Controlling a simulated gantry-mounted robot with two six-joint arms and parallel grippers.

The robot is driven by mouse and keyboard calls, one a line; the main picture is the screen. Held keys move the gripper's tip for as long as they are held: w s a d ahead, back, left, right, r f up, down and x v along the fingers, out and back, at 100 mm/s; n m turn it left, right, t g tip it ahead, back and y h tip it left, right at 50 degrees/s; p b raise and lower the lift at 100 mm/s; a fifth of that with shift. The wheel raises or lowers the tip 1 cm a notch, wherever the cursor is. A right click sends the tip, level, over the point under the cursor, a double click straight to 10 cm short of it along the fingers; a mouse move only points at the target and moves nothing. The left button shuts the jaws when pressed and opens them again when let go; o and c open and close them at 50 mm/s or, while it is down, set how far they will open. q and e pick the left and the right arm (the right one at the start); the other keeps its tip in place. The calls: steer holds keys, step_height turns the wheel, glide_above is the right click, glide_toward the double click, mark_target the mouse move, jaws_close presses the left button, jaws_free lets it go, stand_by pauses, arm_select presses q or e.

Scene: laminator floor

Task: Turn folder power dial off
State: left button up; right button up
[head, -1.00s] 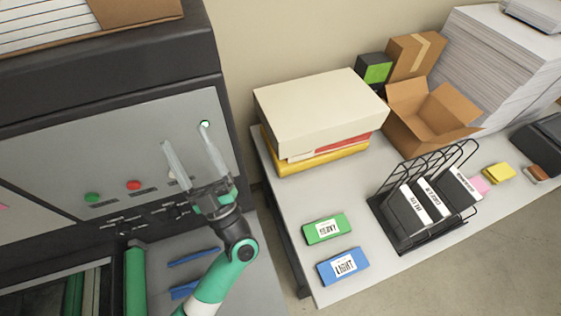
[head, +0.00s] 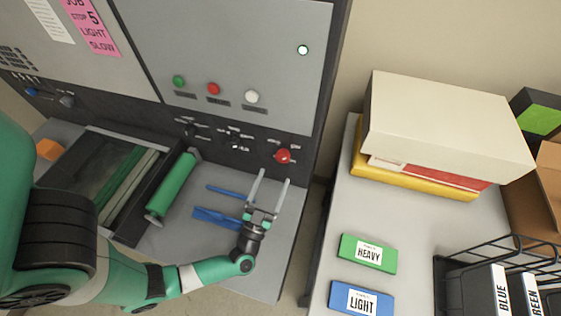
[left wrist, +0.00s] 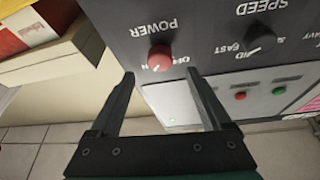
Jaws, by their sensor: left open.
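The red power dial (head: 283,156) sits at the right end of the dark control strip on the grey machine's front. In the left wrist view the red dial (left wrist: 159,58) appears upside down beside the word POWER, with small position lettering partly covered by it. A pale mark shows on the dial, but I cannot tell its exact setting. My left gripper (head: 274,177) is open and empty, just below and in front of the dial. In the left wrist view its two fingers (left wrist: 160,76) reach toward the dial, one on each side, apart from it. My right gripper is out of view.
A black speed dial (left wrist: 262,46) is beside the power dial. Green (head: 179,81), red (head: 213,88) and white (head: 252,96) buttons sit above the strip. A green roller (head: 172,186) and blue pieces (head: 217,218) are below. A table with boxes stands right.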

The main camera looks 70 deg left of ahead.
mark_target(281, 160)
arm_select(q)
steer(key=x, duration=0.6)
steer(key=shift+w+a+r, duration=0.1)
steer(key=shift+w+r, duration=0.05)
steer(key=shift+c, duration=0.4)
jaws_close()
